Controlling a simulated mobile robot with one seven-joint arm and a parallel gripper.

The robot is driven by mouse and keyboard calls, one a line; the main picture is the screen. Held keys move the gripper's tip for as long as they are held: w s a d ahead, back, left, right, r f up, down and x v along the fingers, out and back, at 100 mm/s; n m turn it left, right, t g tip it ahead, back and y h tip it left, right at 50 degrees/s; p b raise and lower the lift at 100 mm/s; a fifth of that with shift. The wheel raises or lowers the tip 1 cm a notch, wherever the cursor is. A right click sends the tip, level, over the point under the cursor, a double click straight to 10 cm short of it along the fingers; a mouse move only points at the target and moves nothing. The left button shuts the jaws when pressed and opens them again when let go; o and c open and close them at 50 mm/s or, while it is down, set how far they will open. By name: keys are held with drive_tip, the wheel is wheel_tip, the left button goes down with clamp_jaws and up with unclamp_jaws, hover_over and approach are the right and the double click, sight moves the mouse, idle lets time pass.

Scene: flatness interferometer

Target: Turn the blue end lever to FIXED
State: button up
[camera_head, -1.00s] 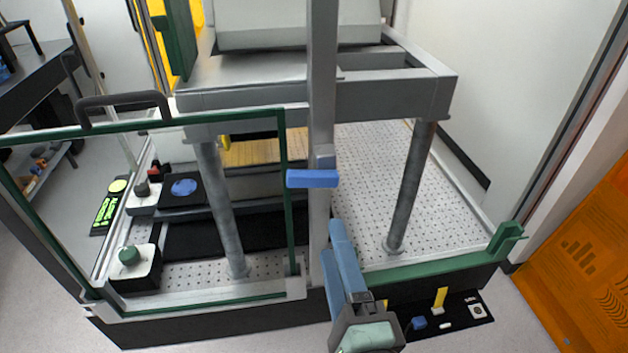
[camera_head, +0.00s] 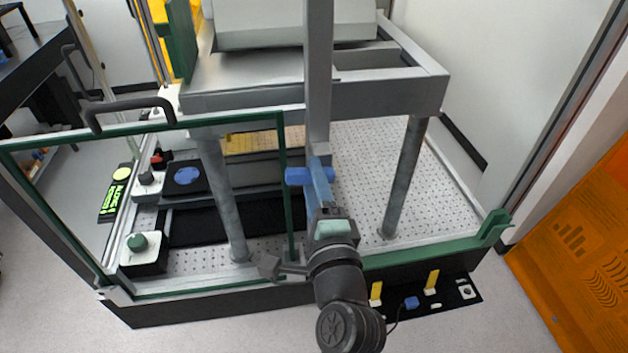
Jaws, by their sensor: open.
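The blue lever (camera_head: 297,176) is a short bar lying level across the front of the grey upright post, with its left end sticking out. My gripper (camera_head: 320,180) is open, its blue fingers pointing up and away at the right part of the lever and partly covering it. I cannot tell whether the fingers touch the lever or stand around it. No FIXED marking is legible here.
A green-framed door panel (camera_head: 200,122) with a dark handle (camera_head: 130,104) is left of the post. A green rail (camera_head: 430,246) runs along the front right. A black mat (camera_head: 450,291) with small yellow, blue and white items lies low in front. The perforated plate (camera_head: 350,150) is behind.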

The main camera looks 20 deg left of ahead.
clamp_jaws()
